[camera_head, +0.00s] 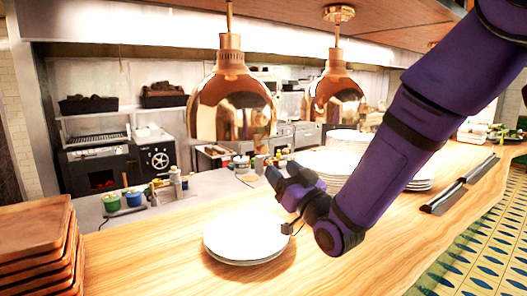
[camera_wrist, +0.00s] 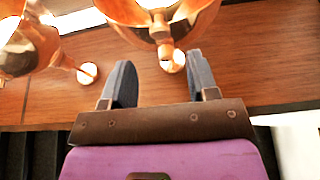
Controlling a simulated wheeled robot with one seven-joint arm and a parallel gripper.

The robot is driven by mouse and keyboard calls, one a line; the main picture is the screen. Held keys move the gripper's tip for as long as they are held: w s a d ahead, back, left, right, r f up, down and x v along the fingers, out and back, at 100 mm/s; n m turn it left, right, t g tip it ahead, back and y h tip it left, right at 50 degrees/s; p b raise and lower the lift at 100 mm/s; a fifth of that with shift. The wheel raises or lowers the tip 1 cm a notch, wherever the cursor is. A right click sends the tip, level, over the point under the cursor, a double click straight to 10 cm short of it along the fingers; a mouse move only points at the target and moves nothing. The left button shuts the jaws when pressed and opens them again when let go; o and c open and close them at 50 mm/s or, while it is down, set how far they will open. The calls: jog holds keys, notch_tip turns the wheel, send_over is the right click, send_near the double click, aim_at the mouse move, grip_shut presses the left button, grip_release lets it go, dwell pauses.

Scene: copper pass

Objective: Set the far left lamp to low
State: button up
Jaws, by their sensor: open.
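The far left lamp (camera_head: 232,108) is a shiny copper dome hanging from a rod over the wooden counter. A second copper lamp (camera_head: 335,98) hangs to its right. I cannot make out a switch or its setting on either. My gripper (camera_head: 273,176) appears below and a little right of the far left lamp's rim, apart from it. In the wrist view my gripper (camera_wrist: 160,78) has its two fingers spread with nothing between them. Copper lamp parts (camera_wrist: 150,18) show beyond the fingertips at the top; I cannot tell which lamp they belong to.
A stack of white plates (camera_head: 246,238) sits on the counter (camera_head: 150,262) below my gripper. More plates (camera_head: 345,146) stand behind my arm. Wooden boards (camera_head: 35,240) are piled at the left. Dark metal pieces (camera_head: 455,188) lie at the right edge. The front counter is partly clear.

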aim_at(265, 152)
jog(key=x, duration=0.8)
jog(key=shift+w+a+r, duration=0.1)
jog(key=shift+w+a, duration=0.1)
jog(key=shift+w, duration=0.1)
grip_shut()
notch_tip(265, 152, down, 9)
jog(key=shift+r, duration=0.2)
